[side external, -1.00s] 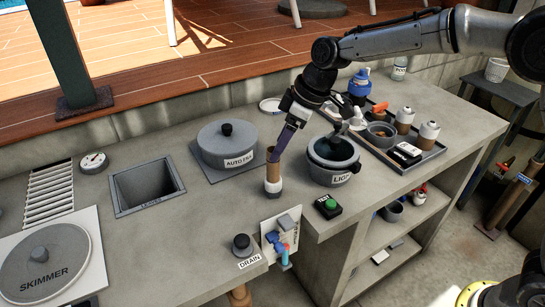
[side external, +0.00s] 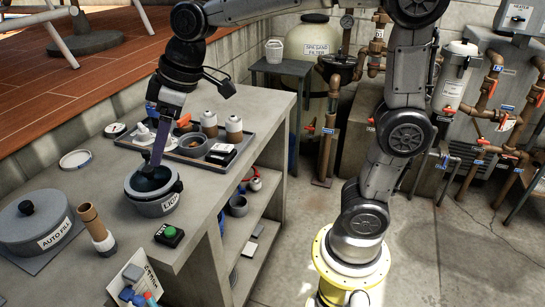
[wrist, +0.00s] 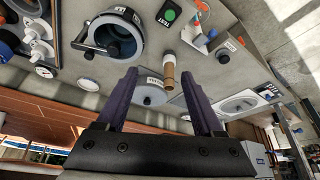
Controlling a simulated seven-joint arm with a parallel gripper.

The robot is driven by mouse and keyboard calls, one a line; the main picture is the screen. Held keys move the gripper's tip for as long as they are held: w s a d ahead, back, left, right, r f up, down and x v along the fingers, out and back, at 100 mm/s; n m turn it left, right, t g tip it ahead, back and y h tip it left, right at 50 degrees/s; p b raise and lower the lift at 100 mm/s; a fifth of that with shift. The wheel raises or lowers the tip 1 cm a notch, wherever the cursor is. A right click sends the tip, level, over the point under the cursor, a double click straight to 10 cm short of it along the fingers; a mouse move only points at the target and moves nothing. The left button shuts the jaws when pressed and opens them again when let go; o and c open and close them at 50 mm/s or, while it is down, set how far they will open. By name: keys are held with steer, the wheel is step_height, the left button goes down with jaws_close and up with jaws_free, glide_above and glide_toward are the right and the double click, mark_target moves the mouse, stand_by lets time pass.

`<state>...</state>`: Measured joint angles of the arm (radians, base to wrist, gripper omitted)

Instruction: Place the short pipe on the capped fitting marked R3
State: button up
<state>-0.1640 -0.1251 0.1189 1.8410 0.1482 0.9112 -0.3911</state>
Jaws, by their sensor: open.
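No R3 mark is readable. In the wrist view the pipe (wrist: 169,76) and the white fitting (wrist: 170,57) show beyond my fingers, apart from them. My gripper (wrist: 158,74) is open and empty. In the side view my gripper (side external: 155,166) overlaps the LIGHT pot; its exact height above the pot is unclear.
The grey LIGHT pot (side external: 150,205) and AUTO FILL lid (side external: 35,218) flank the pipe. A green button (side external: 169,234) and a board with blue and red parts (side external: 128,286) stand near the bench edge. A tray (side external: 221,160) holding bottles and small items lies behind.

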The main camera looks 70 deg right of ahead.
steer(key=s+d+f+m, duration=0.1)
steer(key=s+d+m, duration=0.1)
steer(key=s, duration=0.4)
steer(key=s+d+f+m+h, duration=0.1)
steer(key=s+d+f, duration=0.1)
steer(key=s, duration=0.5)
steer(key=s+d+f+m+t+h, duration=0.1)
steer(key=s+d+m, duration=0.1)
steer(key=s+d, duration=0.2)
steer(key=s, duration=0.3)
steer(key=shift+s+d+f+m, duration=0.25)
steer(key=shift+d+f+m, duration=0.05)
steer(key=shift+d+f, duration=0.05)
